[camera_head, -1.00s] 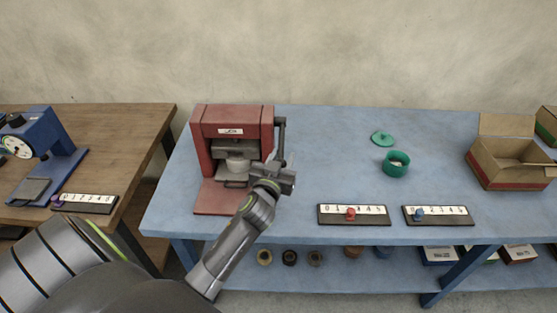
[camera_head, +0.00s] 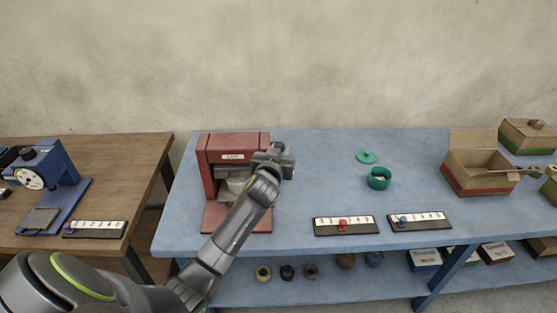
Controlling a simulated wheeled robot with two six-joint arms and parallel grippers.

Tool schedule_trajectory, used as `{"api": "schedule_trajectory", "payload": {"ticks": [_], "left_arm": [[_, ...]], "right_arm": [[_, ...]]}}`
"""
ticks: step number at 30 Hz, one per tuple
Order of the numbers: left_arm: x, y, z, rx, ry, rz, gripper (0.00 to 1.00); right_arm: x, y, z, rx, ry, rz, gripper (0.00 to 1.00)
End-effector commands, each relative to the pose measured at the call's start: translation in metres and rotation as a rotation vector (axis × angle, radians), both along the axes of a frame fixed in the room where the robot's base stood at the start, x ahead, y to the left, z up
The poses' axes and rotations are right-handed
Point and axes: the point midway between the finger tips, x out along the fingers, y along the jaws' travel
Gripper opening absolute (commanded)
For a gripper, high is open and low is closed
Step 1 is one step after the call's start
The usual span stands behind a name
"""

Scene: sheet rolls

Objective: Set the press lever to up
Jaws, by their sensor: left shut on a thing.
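The red press (camera_head: 234,145) stands at the left end of the blue table, with a grey ram and a pale round piece in its opening and a red base plate in front. Its dark lever is on the right side and is almost wholly hidden by my left gripper. My left gripper (camera_head: 280,158) is at the press's upper right side, near the height of its top, shut on the lever. The fingertips and the lever's exact angle are hard to make out. My right gripper is not in view.
Two number strips with a red slider (camera_head: 342,225) and a blue slider (camera_head: 403,220) lie near the table's front edge. A green pot (camera_head: 379,178), its lid (camera_head: 366,157) and an open carton (camera_head: 480,178) stand farther right. A blue device (camera_head: 52,180) is on the wooden table.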

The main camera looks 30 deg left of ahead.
Motion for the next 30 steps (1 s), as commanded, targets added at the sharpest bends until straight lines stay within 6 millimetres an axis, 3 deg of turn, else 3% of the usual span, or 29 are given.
{"api": "schedule_trajectory", "payload": {"ticks": [1,4,26,27,30], "left_arm": [[0.004,-0.0012,0.0112,-0.003,-0.016,-0.007,0.0],[0.0067,0.0006,0.015,-0.004,-0.015,-0.007,0.0],[0.0117,0.0046,0.0195,-0.003,-0.008,-0.004,0.0],[0.0116,0.0046,0.0194,-0.003,-0.008,-0.004,0.32],[0.0114,0.0048,0.0188,-0.003,-0.006,-0.003,0.45]], "right_arm": [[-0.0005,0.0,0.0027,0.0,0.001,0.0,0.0],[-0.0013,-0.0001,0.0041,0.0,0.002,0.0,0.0],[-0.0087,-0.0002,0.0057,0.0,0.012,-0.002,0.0],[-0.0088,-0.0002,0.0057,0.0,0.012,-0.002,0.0],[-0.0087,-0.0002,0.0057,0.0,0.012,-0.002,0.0]]}}
